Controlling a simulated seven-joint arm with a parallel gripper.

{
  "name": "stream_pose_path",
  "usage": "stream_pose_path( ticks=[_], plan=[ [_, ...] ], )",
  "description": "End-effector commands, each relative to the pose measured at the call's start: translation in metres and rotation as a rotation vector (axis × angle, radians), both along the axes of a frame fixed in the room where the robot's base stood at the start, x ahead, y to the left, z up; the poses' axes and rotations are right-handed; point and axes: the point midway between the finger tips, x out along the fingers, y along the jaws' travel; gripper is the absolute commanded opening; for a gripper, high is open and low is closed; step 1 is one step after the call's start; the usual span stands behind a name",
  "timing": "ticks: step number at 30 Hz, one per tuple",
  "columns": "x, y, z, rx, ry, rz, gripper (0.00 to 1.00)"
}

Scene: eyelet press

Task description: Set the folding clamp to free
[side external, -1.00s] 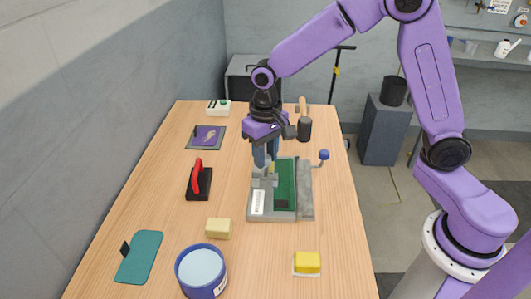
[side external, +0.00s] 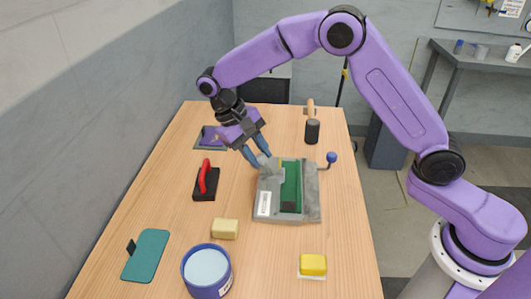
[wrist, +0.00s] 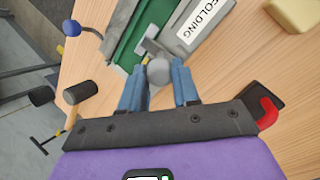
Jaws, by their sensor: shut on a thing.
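The press fixture (side external: 308,210) is a grey base with a green strip (side external: 291,188) and a white label, on the table. In the wrist view its label (wrist: 200,20) reads "FOLDING". A small grey clamp lever (side external: 269,163) stands at its far left corner. In the wrist view the lever ends in a round grey knob (wrist: 158,72), between the blue fingers. My gripper (side external: 259,155) comes in tilted from the upper left, shut on this knob. The fingers partly hide the lever in the side view. A lever with a blue knob (side external: 331,157) sticks out at the fixture's right.
A red-handled black tool (side external: 205,183) stands left of the fixture. A beige block (side external: 225,229), blue tub (side external: 207,270), yellow block (side external: 313,264) and teal board (side external: 146,256) lie nearer. A mallet (side external: 312,130) is behind. Bare table lies between them.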

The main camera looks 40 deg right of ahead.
Motion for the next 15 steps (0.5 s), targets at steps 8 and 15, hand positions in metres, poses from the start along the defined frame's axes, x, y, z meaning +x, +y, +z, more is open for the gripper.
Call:
stream_pose_path(
  ticks=[8,15],
  plan=[
    [0.011,0.012,-0.005,-0.135,0.136,0.001,0.00],
    [0.017,0.017,-0.008,-0.210,0.210,0.002,0.00]
  ],
)
